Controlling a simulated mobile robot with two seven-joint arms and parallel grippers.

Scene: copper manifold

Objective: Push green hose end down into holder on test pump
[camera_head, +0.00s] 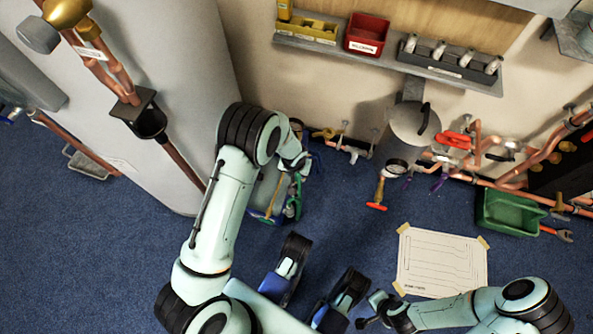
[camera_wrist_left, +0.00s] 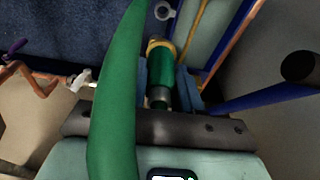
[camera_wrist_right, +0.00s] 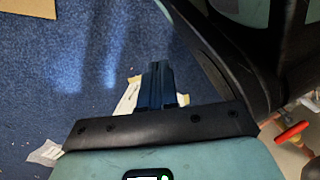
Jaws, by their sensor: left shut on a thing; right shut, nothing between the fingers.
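My left gripper (camera_wrist_left: 164,80) is shut on the green hose end (camera_wrist_left: 162,58), which has a brass-coloured collar and a grey metal sleeve. The green hose (camera_wrist_left: 115,110) arcs close across the left wrist view. A small grey ring (camera_wrist_left: 163,11) shows beyond the hose end; I cannot tell whether it is the holder. The test pump (camera_wrist_left: 232,40), with blue edges and a copper-coloured rod, stands beside the hose end. In the head view, the pump and hose (camera_head: 292,205) are partly hidden by my left arm. My right gripper (camera_wrist_right: 156,85) is shut and empty over the floor.
A grey canister (camera_head: 408,130) and copper pipes (camera_head: 510,180) stand along the wall. A green bin (camera_head: 510,212) sits at the right, and a taped paper sheet (camera_head: 440,262) lies on the blue floor. A shelf (camera_head: 390,62) holds a red bin (camera_head: 367,35). The centre floor is clear.

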